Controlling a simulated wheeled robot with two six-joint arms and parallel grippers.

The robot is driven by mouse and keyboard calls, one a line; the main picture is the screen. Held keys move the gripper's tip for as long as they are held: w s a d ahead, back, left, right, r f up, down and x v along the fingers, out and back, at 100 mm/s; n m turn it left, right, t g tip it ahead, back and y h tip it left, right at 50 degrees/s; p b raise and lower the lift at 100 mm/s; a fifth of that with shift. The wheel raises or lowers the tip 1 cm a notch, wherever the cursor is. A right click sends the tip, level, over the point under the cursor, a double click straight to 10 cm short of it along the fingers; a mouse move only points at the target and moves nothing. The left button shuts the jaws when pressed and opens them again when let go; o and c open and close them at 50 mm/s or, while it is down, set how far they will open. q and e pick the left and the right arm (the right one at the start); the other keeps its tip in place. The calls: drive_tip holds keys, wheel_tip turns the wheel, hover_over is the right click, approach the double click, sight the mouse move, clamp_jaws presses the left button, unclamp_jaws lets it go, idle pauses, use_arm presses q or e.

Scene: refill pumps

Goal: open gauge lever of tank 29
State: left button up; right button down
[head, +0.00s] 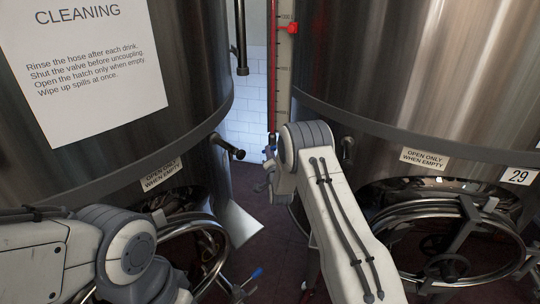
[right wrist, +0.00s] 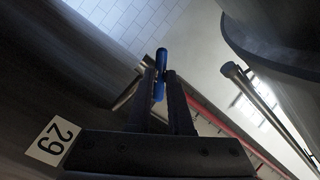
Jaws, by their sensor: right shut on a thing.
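Tank 29 (head: 430,60) is the big steel tank on the right in the head view, with its number plate (head: 518,176) low on its side. Its gauge (head: 273,70), a red column beside a pale scale, stands at the tank's left edge. The blue gauge lever (right wrist: 160,62) shows between the fingertips of my right gripper (right wrist: 159,85) in the right wrist view. That gripper is shut on the lever. In the head view, my right forearm partly hides the grip, and only a bit of blue (head: 269,151) shows. My left gripper is out of view.
A second steel tank (head: 190,60) with a cleaning notice (head: 85,65) stands at left. Round hatches (head: 455,215) sit low on both tanks. Another blue handle (head: 257,272) is near the floor. A narrow gap with white tiled wall (head: 245,105) lies between the tanks.

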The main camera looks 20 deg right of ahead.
drive_tip(key=shift+w+a+r+n+g+h, duration=0.15)
drive_tip(key=shift+n+g+h, duration=0.2)
drive_tip(key=shift+n+g, duration=0.75)
drive_tip(key=shift+s+r+n+g+h, duration=0.1)
drive_tip(key=shift+n+g+h, duration=0.25)
drive_tip(key=shift+n, duration=1.5)
drive_tip(key=shift+w+a+r+n+g+h, duration=0.15)
drive_tip(key=shift+n+g+h, duration=0.15)
drive_tip(key=shift+n+g, duration=0.8)
drive_tip(key=shift+s+n+t, duration=0.1)
drive_tip(key=shift+n+t, duration=0.25)
drive_tip(key=shift+n, duration=0.1)
drive_tip(key=shift+d, duration=0.1)
drive_tip(key=c, duration=0.8)
unclamp_jaws()
drive_tip(key=shift+c, duration=0.2)
